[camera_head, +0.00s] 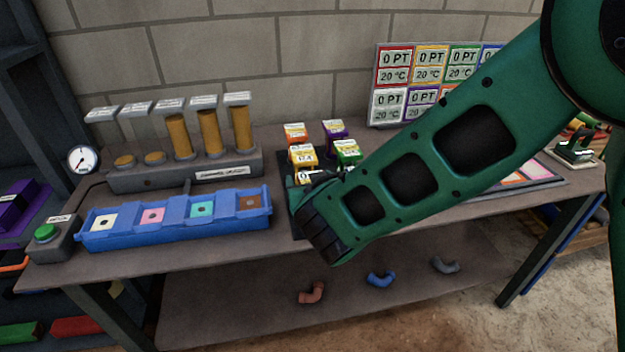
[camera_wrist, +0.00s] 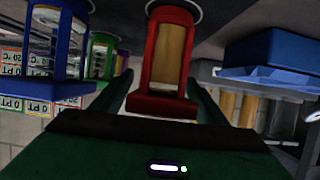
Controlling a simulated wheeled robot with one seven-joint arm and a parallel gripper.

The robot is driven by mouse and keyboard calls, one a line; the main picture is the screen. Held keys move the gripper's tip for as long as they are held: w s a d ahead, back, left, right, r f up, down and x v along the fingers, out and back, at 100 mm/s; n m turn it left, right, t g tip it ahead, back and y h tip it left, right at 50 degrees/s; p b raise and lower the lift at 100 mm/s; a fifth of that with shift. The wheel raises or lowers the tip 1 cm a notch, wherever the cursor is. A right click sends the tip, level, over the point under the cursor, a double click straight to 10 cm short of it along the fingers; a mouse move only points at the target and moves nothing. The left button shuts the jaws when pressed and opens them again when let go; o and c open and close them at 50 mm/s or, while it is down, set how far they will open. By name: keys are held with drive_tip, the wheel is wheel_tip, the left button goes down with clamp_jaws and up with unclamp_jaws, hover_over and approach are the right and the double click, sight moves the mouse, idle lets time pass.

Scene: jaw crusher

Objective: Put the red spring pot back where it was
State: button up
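The red spring pot (camera_wrist: 167,55) shows in the wrist view, with red sides around a tan core and a pale round disc at its far end. My gripper (camera_wrist: 162,85) has one dark green finger on each side of it. The fingers look spread, with a narrow gap at the pot's left; contact on the right is unclear. In the head view my gripper (camera_head: 318,183) is beside the pot group on the table, its fingers mostly hidden by my arm. The red pot does not show there.
A blue pot (camera_wrist: 62,50) and a green pot (camera_wrist: 103,55) stand left in the wrist view. Orange (camera_head: 295,132), purple (camera_head: 335,130), yellow (camera_head: 302,155) and green (camera_head: 347,152) pots stand close together. A blue tray (camera_head: 175,237) lies left, before the tube stand (camera_head: 185,180).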

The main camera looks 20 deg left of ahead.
drive_tip(key=shift+r, duration=0.15)
drive_tip(key=v, duration=1.2)
